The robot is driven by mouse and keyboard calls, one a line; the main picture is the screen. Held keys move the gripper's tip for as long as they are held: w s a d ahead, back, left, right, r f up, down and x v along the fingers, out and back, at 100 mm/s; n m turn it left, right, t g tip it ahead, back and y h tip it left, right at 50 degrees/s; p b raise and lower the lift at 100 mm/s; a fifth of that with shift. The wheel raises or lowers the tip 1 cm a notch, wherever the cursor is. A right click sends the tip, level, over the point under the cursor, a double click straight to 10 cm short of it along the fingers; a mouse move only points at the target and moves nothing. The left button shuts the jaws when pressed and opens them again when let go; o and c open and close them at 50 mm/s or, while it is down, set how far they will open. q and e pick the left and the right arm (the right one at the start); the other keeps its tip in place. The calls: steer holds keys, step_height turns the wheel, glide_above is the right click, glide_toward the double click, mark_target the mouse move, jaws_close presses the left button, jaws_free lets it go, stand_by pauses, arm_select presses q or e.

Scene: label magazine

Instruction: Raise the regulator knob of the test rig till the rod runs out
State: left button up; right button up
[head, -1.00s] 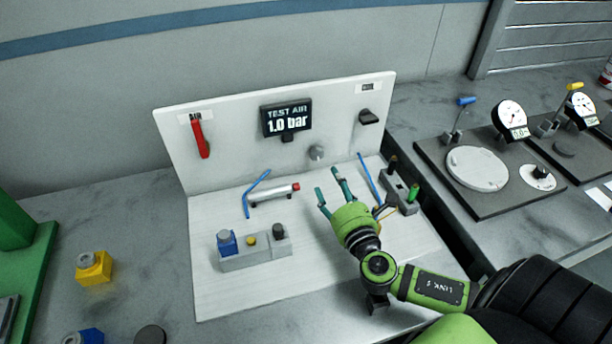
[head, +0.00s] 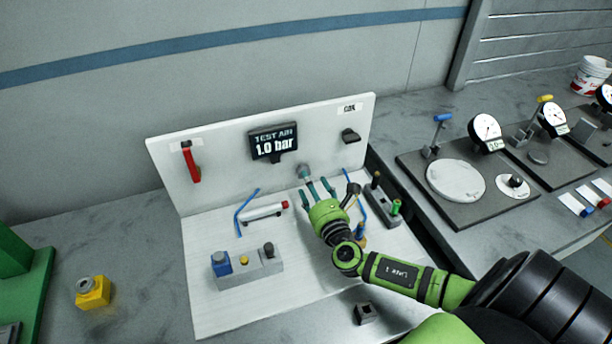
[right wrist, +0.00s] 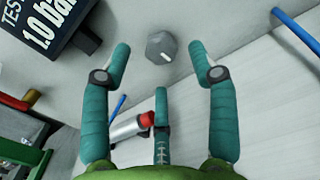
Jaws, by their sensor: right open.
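The test rig is a white panel and base (head: 215,295) with a display (head: 272,143) that reads TEST AIR 1.0 bar. The grey regulator knob (head: 303,171) sits on the upright panel, below and right of the display. In the right wrist view the knob (right wrist: 161,47) has a white mark and lies between and beyond the fingertips, apart from them. My right gripper (head: 318,188) is open and empty, just in front of the knob; it also shows in the right wrist view (right wrist: 160,70). A silver cylinder with a red end (head: 264,212) lies on the base; no rod shows out of it. My left gripper is not in view.
A red lever (head: 191,163) and a black knob (head: 350,136) are on the panel. A grey valve block (head: 262,272) stands at the front, another block with a green button (head: 384,207) at the right. Blue hoses run beside the cylinder. Gauge stations stand farther right.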

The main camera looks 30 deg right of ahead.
steer(key=shift+x, duration=2.25)
steer(key=shift+a+f, duration=0.1)
steer(key=shift+f, duration=0.05)
steer(key=c, duration=1.2)
